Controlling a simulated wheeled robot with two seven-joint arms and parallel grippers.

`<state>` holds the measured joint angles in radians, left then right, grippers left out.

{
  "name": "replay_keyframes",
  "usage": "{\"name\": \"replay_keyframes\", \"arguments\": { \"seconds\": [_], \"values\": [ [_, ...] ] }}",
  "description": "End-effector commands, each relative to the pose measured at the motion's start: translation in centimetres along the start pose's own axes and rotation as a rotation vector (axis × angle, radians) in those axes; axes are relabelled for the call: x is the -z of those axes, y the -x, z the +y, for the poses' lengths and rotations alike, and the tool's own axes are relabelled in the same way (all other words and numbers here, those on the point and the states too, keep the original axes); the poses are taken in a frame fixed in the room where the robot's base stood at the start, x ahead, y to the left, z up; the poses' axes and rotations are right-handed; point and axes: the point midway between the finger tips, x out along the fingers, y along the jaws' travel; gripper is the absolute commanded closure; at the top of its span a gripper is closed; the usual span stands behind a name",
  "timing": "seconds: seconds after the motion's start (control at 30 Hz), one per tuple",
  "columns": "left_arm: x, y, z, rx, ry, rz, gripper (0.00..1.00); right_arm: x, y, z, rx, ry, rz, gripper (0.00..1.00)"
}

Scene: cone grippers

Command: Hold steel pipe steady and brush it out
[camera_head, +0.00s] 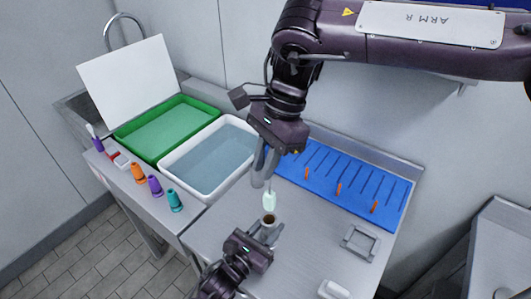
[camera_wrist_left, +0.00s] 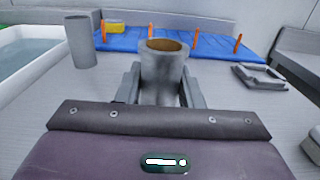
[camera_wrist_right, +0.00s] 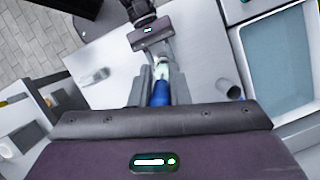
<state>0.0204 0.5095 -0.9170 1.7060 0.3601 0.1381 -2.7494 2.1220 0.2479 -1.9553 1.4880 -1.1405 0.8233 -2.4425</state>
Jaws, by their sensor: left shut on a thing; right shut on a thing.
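My left gripper (camera_head: 262,236) is shut on the grey steel pipe (camera_wrist_left: 163,75), holding it upright above the steel table. The pipe's open top shows a brown inside, and the pipe also shows in the head view (camera_head: 268,229). My right gripper (camera_head: 265,170) points down from above, shut on the brush. The brush's blue handle (camera_wrist_right: 160,92) lies between its fingers in the right wrist view. The pale green brush head (camera_head: 269,200) points down just above the pipe's mouth and looks outside it. A second grey pipe (camera_wrist_left: 80,42) stands on the table, left of the held one.
A blue slotted mat (camera_head: 340,187) with orange pegs lies along the back. A white water tub (camera_head: 162,163) and green tray (camera_head: 150,152) stand left. Orange, purple and teal cones (camera_head: 174,200) line the left ledge. A grey square frame (camera_head: 360,242) lies right.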

Motion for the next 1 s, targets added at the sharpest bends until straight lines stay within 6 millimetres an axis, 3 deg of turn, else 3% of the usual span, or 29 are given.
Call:
{"name": "replay_keyframes", "arguments": {
  "seconds": [1.0],
  "values": [
    [0.0,0.0,0.0,0.000,0.000,0.000,0.93,1.7,-5.0,0.0,-0.006,0.026,0.001,1.00]
  ]
}}
